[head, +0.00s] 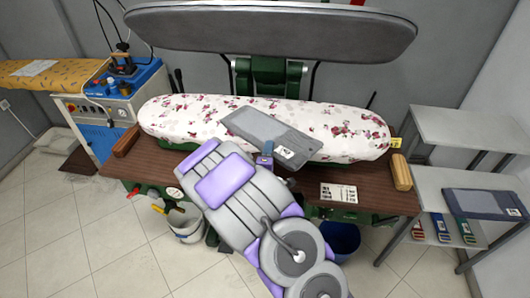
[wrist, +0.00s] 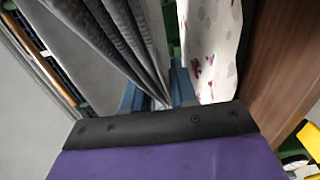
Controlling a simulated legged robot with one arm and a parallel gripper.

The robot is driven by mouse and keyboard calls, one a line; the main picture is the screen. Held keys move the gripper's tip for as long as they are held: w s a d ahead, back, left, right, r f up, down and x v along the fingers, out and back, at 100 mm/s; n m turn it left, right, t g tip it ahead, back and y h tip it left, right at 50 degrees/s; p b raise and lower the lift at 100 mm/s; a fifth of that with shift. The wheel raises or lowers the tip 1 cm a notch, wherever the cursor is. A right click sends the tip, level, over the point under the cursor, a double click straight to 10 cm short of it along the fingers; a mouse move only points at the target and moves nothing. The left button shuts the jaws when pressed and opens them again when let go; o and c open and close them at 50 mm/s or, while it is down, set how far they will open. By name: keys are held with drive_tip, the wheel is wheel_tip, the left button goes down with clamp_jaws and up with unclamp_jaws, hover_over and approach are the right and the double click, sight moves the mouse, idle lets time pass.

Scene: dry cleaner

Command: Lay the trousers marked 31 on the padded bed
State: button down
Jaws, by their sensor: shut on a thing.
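Folded grey trousers (head: 265,130) with a white tag (head: 286,152) are over the floral padded bed (head: 195,115); the tag's number is too small to read. Their near right end reaches past the bed's front edge. I cannot tell if they rest fully on the cover. My gripper (head: 265,158) is at their near edge, shut on them. In the wrist view the grey folds (wrist: 115,40) run down between my blue fingers (wrist: 155,95), with the floral cover (wrist: 210,50) beside them.
The raised press head (head: 270,30) hangs above the bed. Other dark folded trousers (head: 485,203) lie on the shelf at right. A wooden block (head: 401,171) and a card (head: 338,193) are on the brown table (head: 370,180). A bucket (head: 187,225) stands below.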

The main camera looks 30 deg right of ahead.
drive_tip(key=w, duration=0.2)
drive_tip(key=w+d, duration=0.1)
drive_tip(key=w, duration=0.2)
drive_tip(key=w+d, duration=0.1)
drive_tip(key=w, duration=0.1)
drive_tip(key=shift+w+d+f, duration=0.2)
drive_tip(key=shift+w+f, duration=0.1)
wheel_tip(320, 180, down, 4)
drive_tip(key=shift+r+b, duration=0.2)
drive_tip(key=shift+b, duration=0.55)
drive_tip(key=c, duration=0.9)
unclamp_jaws()
drive_tip(key=p, duration=0.2)
approach(265, 137)
wheel_tip(265, 137, down, 5)
drive_tip(key=shift+a+f, duration=0.1)
drive_tip(key=shift+a, duration=0.1)
